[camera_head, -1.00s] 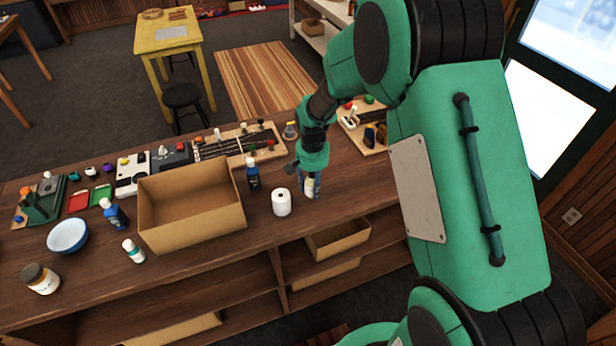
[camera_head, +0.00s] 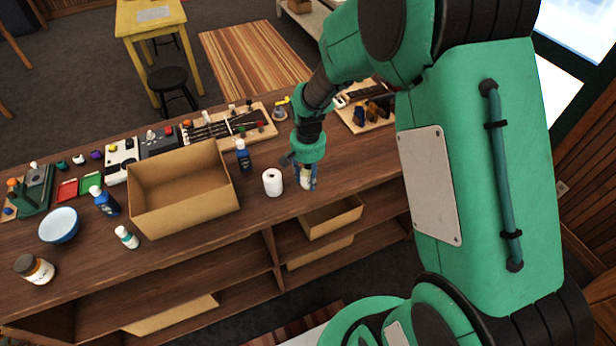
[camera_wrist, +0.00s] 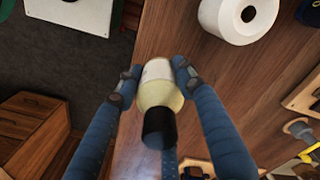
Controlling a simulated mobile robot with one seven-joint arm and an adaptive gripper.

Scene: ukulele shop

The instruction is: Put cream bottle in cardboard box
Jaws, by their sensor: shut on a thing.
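The cream bottle (camera_wrist: 158,95) has a pale body and a black cap. It is between the fingers of my gripper (camera_wrist: 152,85) in the wrist view, with a finger against each side. In the head view my gripper (camera_head: 304,178) is low over the worktop's front edge, right of the paper roll, and the cream bottle (camera_head: 305,181) shows only partly between the fingers. I cannot tell whether its base touches the worktop. The open cardboard box (camera_head: 187,214) stands on the worktop to the left, beyond the paper roll. Its visible inside looks empty.
A white paper roll (camera_head: 272,182) and a dark blue bottle (camera_head: 243,156) stand between the box and my gripper. Another blue bottle (camera_head: 104,200), a small white bottle (camera_head: 126,237), a blue bowl (camera_head: 59,225) and a brown jar (camera_head: 35,269) are left of the box.

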